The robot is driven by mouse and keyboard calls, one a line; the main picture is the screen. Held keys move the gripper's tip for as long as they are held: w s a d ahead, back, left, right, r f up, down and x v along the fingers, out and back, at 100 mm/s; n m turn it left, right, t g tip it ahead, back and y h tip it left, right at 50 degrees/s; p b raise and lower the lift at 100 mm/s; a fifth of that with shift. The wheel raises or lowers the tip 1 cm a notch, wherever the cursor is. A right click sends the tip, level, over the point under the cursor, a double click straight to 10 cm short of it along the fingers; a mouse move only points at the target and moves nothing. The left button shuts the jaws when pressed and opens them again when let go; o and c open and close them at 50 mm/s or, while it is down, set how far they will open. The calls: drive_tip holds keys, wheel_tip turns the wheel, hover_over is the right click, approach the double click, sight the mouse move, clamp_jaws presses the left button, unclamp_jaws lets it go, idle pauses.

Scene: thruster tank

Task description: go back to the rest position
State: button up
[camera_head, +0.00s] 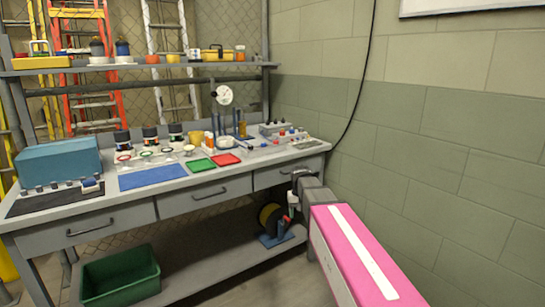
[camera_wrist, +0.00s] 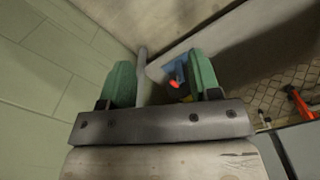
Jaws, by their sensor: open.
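My gripper (camera_wrist: 162,80) shows in the wrist view with its two green fingers spread apart. Nothing is held between them. Beyond the fingers are a grey post and a small blue and red thing, which I cannot name for sure. In the head view my pink arm with a white stripe reaches to the right end of the workbench (camera_head: 110,225). The fingers cannot be made out there.
The bench carries a blue box (camera_head: 58,160), a blue mat (camera_head: 152,177), green and red trays (camera_head: 226,159) and several jars. A green bin (camera_head: 120,278) and a reel (camera_head: 272,220) are on the lower shelf. A block wall (camera_head: 450,150) stands close on the right.

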drive_tip(key=s+d+f, duration=0.4)
drive_tip(key=s+f, duration=0.2)
drive_tip(key=s, duration=0.3)
drive_tip(key=s+d+f+m, duration=0.1)
drive_tip(key=s+d+f, duration=0.3)
drive_tip(key=s+f, duration=0.3)
drive_tip(key=shift+s, duration=1.1)
